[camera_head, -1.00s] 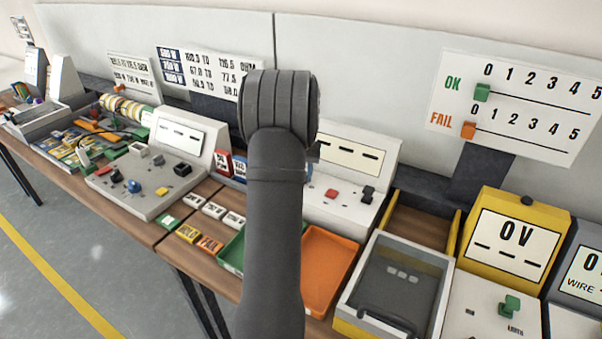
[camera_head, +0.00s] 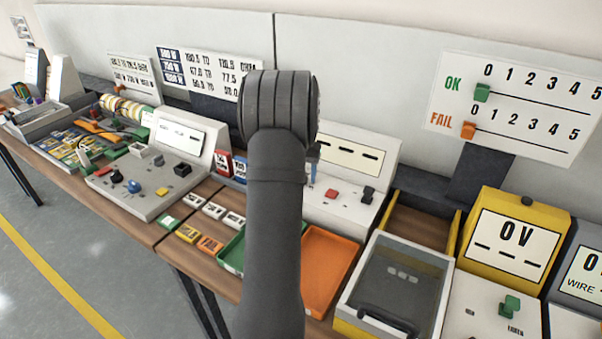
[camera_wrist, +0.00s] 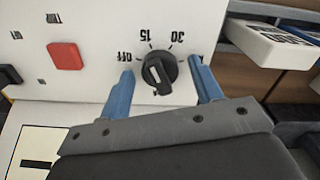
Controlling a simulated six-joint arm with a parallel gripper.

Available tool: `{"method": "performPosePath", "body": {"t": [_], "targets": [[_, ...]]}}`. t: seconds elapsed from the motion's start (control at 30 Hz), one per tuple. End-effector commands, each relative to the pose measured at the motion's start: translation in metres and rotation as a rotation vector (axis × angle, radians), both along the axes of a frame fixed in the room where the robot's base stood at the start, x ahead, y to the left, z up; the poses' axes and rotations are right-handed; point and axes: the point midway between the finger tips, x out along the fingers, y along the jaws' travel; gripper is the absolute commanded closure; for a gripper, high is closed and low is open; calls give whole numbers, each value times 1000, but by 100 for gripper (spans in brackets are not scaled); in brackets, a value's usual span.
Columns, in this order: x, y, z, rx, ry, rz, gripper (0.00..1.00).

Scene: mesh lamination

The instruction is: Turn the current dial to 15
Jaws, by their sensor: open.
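The current dial (camera_wrist: 160,71) is a round black knob on a white panel in the wrist view. Labels OFF, 15 (camera_wrist: 147,36) and 30 (camera_wrist: 177,37) stand upside down around it. A short white mark shows on the knob; I cannot tell surely which label it points to. My gripper (camera_wrist: 160,67) is open, with one blue finger on each side of the dial and a gap visible on both sides. In the head view my arm hides the dial and most of the gripper; a bit of blue finger (camera_head: 313,168) shows beside the arm.
A red button (camera_wrist: 66,55) and a black switch (camera_wrist: 9,75) sit on the same panel. In the head view, an orange tray (camera_head: 325,270) and a lidded grey box (camera_head: 398,250) stand in front.

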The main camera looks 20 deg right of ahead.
Motion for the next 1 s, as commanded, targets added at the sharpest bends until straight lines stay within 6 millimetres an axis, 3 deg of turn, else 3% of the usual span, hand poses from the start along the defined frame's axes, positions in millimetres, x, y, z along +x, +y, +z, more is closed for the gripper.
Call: {"method": "performPosePath", "body": {"t": [0.27, 0.7, 1.0], "targets": [[1, 0, 17, -1, -2, 0, 41], [0, 0, 121, -1, -4, 0, 41], [0, 0, 167, 0, -1, 0, 41]]}}
